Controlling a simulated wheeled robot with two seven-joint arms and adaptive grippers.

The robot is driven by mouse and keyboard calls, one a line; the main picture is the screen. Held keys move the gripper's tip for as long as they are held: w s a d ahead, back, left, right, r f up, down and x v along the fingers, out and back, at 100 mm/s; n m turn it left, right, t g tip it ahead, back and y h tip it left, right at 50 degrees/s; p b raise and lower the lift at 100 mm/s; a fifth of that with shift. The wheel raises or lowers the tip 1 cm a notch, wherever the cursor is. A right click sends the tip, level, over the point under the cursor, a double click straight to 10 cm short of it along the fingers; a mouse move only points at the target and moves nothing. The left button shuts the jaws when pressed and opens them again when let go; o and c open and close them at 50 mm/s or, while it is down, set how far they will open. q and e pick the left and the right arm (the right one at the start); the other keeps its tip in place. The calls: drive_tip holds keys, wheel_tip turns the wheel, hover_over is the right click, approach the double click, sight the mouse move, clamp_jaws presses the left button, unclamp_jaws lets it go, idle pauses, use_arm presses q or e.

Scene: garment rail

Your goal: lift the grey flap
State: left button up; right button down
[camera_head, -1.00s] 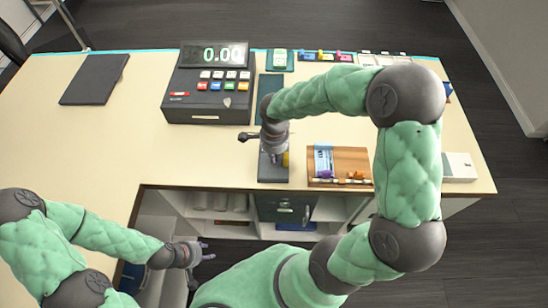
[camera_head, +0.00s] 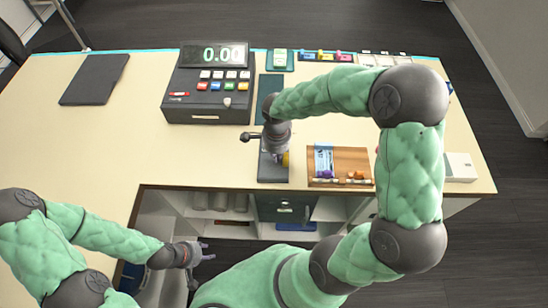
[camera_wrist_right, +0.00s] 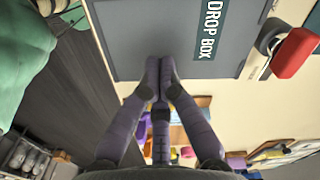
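The grey flap (camera_head: 272,173) is a dark flat panel near the counter's front edge. In the right wrist view a grey panel (camera_wrist_right: 150,40) with a "DROP BOX" label (camera_wrist_right: 208,30) fills the upper middle. My right gripper (camera_head: 281,160) is over the flap in the head view. In the wrist view its purple fingers (camera_wrist_right: 161,68) come together at the panel's near edge, with nothing visible between them. Whether they touch the panel cannot be told. My left gripper (camera_head: 208,250) hangs empty in front of the counter, its fingers apart.
A cash register (camera_head: 210,85) stands behind and left of the flap. A wooden tray (camera_head: 350,158) lies close to its right. A dark pad (camera_head: 94,79) lies at the far left. Shelves (camera_head: 220,215) are below the counter. The counter's left part is clear.

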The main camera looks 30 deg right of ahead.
sight(287, 157)
drive_tip(key=shift+s+d, duration=0.65)
drive_tip(key=shift+d, duration=0.2)
drive_tip(key=shift+s+d+f, duration=0.1)
drive_tip(key=shift+s+d, duration=0.35)
drive_tip(key=shift+s, duration=0.1)
drive_tip(key=shift+s+d+f, duration=0.15)
drive_tip(key=shift+s+d, duration=0.15)
drive_tip(key=shift+d, duration=0.2)
drive_tip(key=shift+w+r, duration=0.15)
drive_tip(key=shift+r, duration=0.25)
drive_tip(key=shift+w+r+p, duration=0.1)
drive_tip(key=shift+r+p, duration=0.4)
drive_tip(key=shift+r, duration=0.25)
wheel_tip(287, 157, up, 7)
drive_tip(key=p, duration=0.4)
drive_tip(key=shift+s+d, duration=0.2)
drive_tip(key=shift+d, duration=0.25)
